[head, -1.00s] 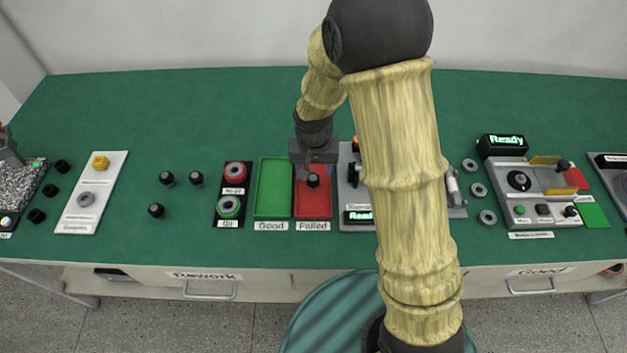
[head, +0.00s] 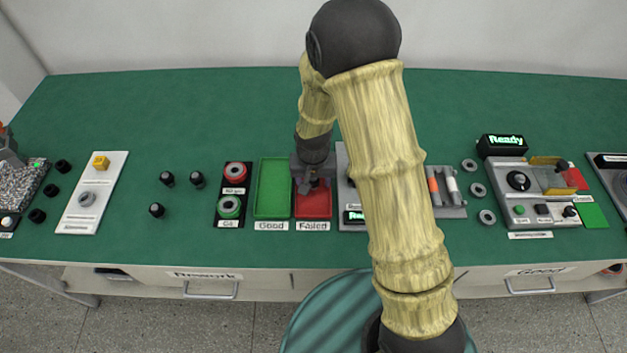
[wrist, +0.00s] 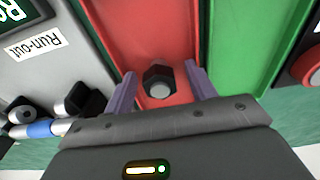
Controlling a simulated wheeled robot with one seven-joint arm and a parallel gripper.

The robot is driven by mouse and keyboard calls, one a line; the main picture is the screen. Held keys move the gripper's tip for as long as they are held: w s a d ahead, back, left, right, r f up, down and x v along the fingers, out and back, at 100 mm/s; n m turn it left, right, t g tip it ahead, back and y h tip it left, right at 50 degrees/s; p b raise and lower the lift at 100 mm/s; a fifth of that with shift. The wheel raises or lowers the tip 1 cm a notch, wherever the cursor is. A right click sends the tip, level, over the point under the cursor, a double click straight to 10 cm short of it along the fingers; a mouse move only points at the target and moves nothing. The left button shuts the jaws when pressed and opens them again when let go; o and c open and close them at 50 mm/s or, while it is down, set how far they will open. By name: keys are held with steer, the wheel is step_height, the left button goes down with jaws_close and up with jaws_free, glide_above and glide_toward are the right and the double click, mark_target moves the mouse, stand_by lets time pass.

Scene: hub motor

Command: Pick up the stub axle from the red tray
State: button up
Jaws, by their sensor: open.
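The stub axle (wrist: 159,82) is a dark cylinder with a pale round top, standing in the red tray (wrist: 150,28). In the wrist view it lies between the two purple fingers of my gripper (wrist: 160,88), which are open with a gap on each side. In the head view my gripper (head: 307,186) is over the red tray (head: 313,211), labelled Failed, and mostly hides the axle. I cannot tell how high the fingertips are above the tray floor.
The green Good tray (head: 272,190) adjoins the red tray on the left. A grey run-out device (head: 350,218) stands close on the right, partly hidden by my arm. Go/no-go ring gauges (head: 230,206) lie further left. The back of the green table is clear.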

steer(key=c, duration=1.2)
step_height(320, 180, up, 10)
steer(key=shift+r, duration=0.1)
stand_by(0.3)
